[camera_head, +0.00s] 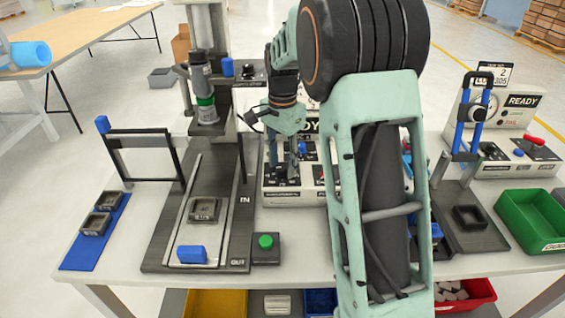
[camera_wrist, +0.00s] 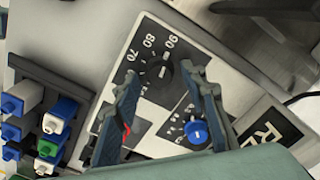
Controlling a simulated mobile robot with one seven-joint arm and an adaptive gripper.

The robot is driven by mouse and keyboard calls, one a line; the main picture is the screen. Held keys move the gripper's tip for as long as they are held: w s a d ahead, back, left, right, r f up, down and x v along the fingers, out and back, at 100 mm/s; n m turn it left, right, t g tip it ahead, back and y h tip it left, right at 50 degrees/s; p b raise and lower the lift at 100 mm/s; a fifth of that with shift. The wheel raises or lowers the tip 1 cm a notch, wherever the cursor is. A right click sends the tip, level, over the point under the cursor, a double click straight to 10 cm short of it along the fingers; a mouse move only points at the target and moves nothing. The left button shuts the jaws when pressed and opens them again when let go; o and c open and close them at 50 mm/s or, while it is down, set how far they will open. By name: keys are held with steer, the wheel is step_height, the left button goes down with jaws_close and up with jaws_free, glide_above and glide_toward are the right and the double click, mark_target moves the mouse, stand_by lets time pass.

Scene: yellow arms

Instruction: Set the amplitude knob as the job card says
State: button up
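My gripper (camera_head: 283,170) points down over the white control box (camera_head: 293,198) with black dial panels. In the wrist view my gripper (camera_wrist: 161,76) is open. Its fingers stand apart on either side of a dark round knob (camera_wrist: 160,74), with no clear contact. The dial around this knob (camera_wrist: 149,56) shows 70, 80 and 90. The knob's pointer and panel name cannot be made out. A second dial with a blue knob (camera_wrist: 197,131) lies nearer the right finger. I see no readable job card for this box; my arm hides part of it.
A press-like machine (camera_head: 205,105) stands left of the box, with a green button (camera_head: 265,242) in front. At the right are another READY unit (camera_head: 520,115) and a green bin (camera_head: 530,220). Blue, green and white plugs (camera_wrist: 40,120) sit close left in the wrist view.

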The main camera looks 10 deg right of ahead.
steer(key=shift+c, duration=0.3)
jaws_close()
